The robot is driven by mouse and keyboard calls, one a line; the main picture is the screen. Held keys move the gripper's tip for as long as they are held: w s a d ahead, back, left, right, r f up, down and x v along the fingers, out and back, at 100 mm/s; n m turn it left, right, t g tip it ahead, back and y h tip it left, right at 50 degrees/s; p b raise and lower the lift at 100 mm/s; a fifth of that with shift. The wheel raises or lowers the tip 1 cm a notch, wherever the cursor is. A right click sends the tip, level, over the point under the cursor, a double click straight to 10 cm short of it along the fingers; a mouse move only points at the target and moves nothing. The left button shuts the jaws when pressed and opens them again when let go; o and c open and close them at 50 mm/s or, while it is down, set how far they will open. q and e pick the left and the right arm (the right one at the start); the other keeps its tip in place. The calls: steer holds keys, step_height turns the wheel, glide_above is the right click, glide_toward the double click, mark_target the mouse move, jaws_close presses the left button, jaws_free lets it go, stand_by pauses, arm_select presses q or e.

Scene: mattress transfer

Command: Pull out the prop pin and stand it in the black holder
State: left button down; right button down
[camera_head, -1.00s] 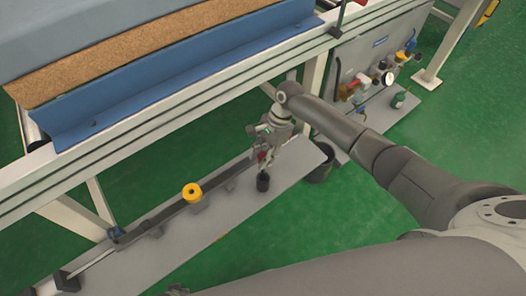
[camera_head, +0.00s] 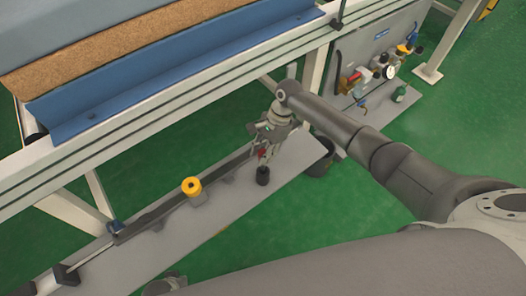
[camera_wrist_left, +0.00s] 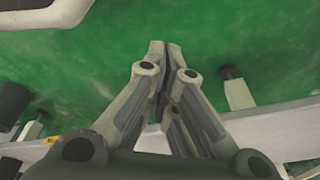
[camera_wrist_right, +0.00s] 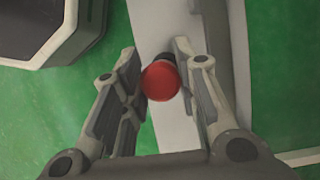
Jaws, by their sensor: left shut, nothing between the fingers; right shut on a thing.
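The prop pin shows as a red round head (camera_wrist_right: 160,81) between the fingers of my right gripper (camera_wrist_right: 154,72) in the right wrist view. In the head view the red head is a small spot inside my right gripper (camera_head: 264,151), which is shut on it, fingers pointing down. The black holder (camera_head: 262,177) is a short dark cylinder on the grey plate, directly below that gripper. The pin's lower part is mostly hidden, so I cannot tell if it is inside the holder. My left gripper (camera_wrist_left: 164,48) is shut and empty in the left wrist view, away from the pin.
The white frame (camera_head: 185,117) with the blue mattress support (camera_head: 150,72) rises behind. A panel with valves and a gauge (camera_head: 378,66) is at right. Green floor is open in front.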

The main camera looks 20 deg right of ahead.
arm_select(q)
steer(key=shift+f, duration=0.1)
arm_select(e)
steer(key=shift+p, duration=0.45)
arm_select(q)
steer(key=shift+s+a+f, duration=0.1)
steer(key=shift+s+f, duration=1)
steer(key=shift+f, duration=0.3)
steer(key=shift+f, duration=0.1)
steer(key=shift+s, duration=0.2)
arm_select(e)
steer(key=shift+p, duration=0.35)
arm_select(q)
steer(key=shift+s+a+f, duration=0.15)
steer(key=shift+s+f, duration=0.45)
steer(key=shift+s, duration=0.2)
steer(key=shift+f, duration=0.2)
